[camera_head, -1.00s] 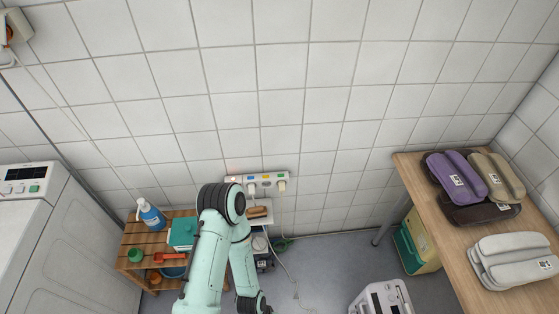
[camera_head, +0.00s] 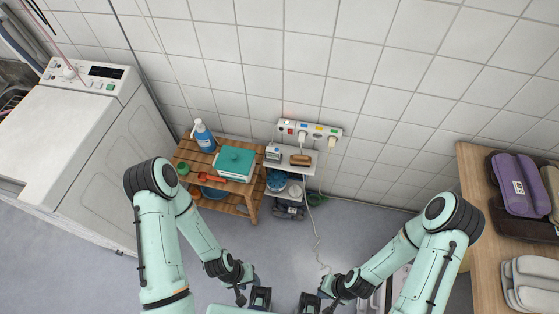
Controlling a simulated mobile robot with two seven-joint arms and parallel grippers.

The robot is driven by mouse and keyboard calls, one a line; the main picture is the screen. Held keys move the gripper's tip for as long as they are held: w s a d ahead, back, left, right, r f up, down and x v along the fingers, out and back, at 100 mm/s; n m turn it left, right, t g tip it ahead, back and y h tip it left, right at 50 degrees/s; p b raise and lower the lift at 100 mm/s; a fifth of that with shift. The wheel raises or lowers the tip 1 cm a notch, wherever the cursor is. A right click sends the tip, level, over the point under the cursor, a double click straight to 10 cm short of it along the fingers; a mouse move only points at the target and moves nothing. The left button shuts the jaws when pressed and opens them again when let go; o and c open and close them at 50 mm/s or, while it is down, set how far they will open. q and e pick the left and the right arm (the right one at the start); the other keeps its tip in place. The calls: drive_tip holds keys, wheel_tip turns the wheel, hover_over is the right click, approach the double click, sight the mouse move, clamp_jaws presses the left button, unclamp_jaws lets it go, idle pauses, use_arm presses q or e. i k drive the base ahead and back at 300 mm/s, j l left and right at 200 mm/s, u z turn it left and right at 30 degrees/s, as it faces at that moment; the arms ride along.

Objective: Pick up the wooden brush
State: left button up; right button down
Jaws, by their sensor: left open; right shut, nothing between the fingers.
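The wooden brush (camera_head: 300,160), brown and oblong, lies on top of a small white shelf (camera_head: 306,169) against the tiled wall. My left gripper (camera_head: 260,298) is at the bottom edge of the view, open and well in front of the shelf. My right gripper (camera_head: 310,302) is just to the right of it, shut and empty. Both grippers are apart from the brush, and nothing covers it.
A slatted wooden rack (camera_head: 247,189) left of the shelf holds a teal box (camera_head: 236,164) and a blue bottle (camera_head: 203,137). A power strip (camera_head: 310,131) is on the wall behind. A washer (camera_head: 70,130) is left, a wooden table (camera_head: 478,190) right.

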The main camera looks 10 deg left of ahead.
sight(297, 160)
drive_tip(key=z, duration=0.7)
drive_tip(key=j+z, duration=0.1)
drive_tip(key=z, duration=0.25)
drive_tip(key=k+z, duration=0.1)
drive_tip(key=z, duration=0.25)
drive_tip(key=k+z, duration=0.1)
drive_tip(key=z, duration=0.25)
drive_tip(key=k+j, duration=0.2)
drive_tip(key=k, duration=0.2)
drive_tip(key=k+j, duration=0.15)
drive_tip(key=k, duration=0.3)
drive_tip(key=k+j, duration=0.2)
drive_tip(key=k, duration=0.2)
drive_tip(key=k+j, duration=0.15)
drive_tip(key=k, duration=0.25)
